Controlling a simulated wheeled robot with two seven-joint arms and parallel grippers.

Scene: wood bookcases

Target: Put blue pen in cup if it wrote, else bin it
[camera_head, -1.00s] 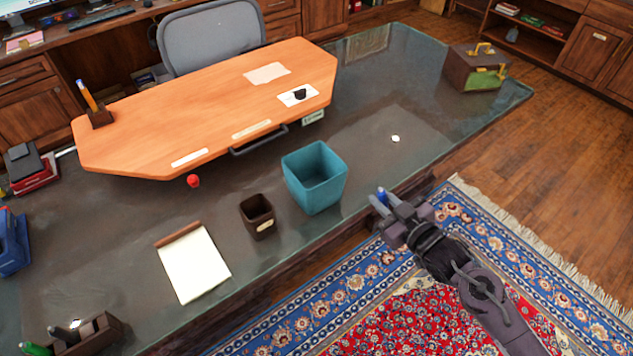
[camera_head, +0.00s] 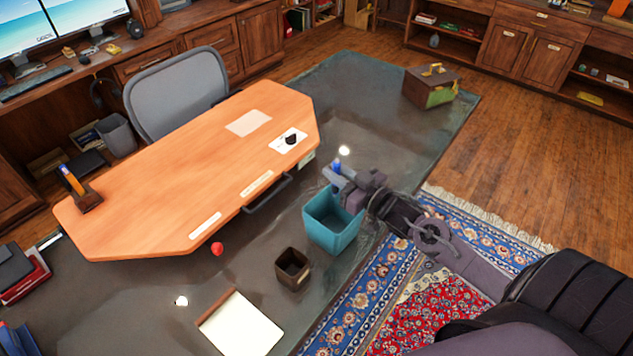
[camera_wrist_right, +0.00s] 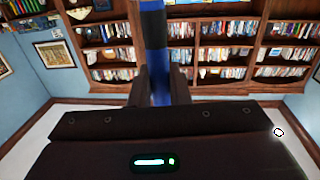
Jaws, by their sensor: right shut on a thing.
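The blue pen (camera_head: 337,166) is between the fingers of my right gripper (camera_head: 334,176), which is shut on it. In the right wrist view the pen (camera_wrist_right: 154,45) stands upright between the two fingers, with a black band across its upper part. The gripper is over the back rim of the open teal bin (camera_head: 334,238). The small dark brown cup (camera_head: 282,272) stands left of the bin on the glass-topped desk. The white notepad (camera_head: 243,328) lies at the near edge; its visible page looks blank. My left gripper is not in view.
An orange wooden desk board (camera_head: 180,170) lies behind, with a pen holder (camera_head: 90,203) at its left end. A red ball (camera_head: 217,249) lies near its front edge. A brown and green box (camera_head: 431,89) stands at the far right of the glass.

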